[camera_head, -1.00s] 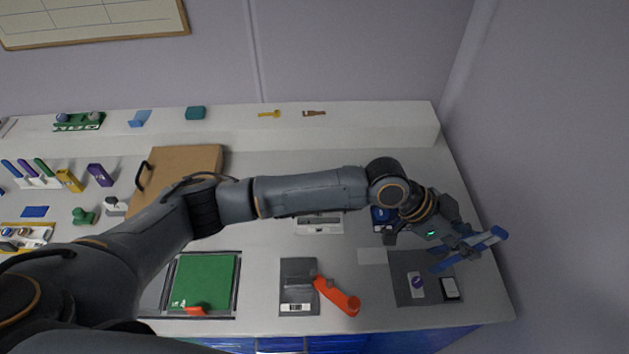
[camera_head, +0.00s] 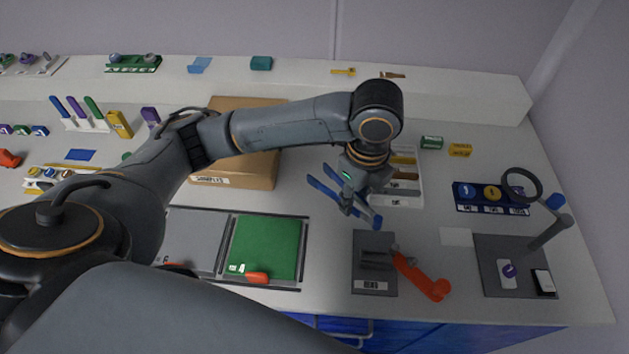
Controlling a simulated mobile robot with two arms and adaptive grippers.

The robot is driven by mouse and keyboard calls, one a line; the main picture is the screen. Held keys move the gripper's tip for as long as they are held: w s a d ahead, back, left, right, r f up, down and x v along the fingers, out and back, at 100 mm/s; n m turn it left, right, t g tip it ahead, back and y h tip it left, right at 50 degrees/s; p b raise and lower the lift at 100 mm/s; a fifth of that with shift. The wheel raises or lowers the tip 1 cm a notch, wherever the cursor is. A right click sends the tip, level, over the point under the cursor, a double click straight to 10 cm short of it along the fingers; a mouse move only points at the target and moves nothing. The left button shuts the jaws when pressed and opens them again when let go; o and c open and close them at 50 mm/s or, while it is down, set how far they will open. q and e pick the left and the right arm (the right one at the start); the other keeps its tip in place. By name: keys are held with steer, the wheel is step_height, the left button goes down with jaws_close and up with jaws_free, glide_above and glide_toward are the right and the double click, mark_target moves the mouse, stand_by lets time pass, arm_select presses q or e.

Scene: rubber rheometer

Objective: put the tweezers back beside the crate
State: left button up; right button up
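The blue tweezers (camera_head: 371,215) are two long thin bars spreading apart toward the upper left. My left gripper (camera_head: 348,200) is shut around their middle and holds them above the bench, pointing down; the fingers partly hide the grip. A brown crate (camera_head: 234,181) with a white label on its front stands to the left of the gripper; my forearm hides part of its top. The tweezers are apart from it, to its right. My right gripper is not in view.
A white compartment tray (camera_head: 415,192) stands behind and right of the gripper. In front lie a green mat (camera_head: 265,246) and a grey plate (camera_head: 373,282) with an orange-handled tool (camera_head: 424,278). A magnifier (camera_head: 522,184) stands at right. Bare bench shows between crate and tray.

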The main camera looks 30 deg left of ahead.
arm_select(q)
steer(key=shift+s+a, duration=0.25)
steer(key=shift+a, duration=1)
steer(key=w+a+f+p, duration=0.1)
steer(key=w+a+f, duration=0.2)
steer(key=w+a, duration=0.3)
glide_above(327, 184)
steer(key=shift+y, duration=0.3)
steer(key=f, duration=0.3)
steer(key=d+f+p, duration=0.1)
steer(key=f, duration=0.1)
steer(key=shift+s+f, duration=0.3)
steer(key=shift+s, duration=0.1)
steer(key=shift+w+a+f, duration=0.2)
steer(key=shift+f, duration=0.2)
steer(key=shift+w+a+f, duration=0.2)
steer(key=shift+f, duration=0.2)
step_height(327, 184, down, 3)
steer(key=shift+r, duration=0.1)
steer(key=o, duration=0.6)
steer(key=shift+c, duration=0.2)
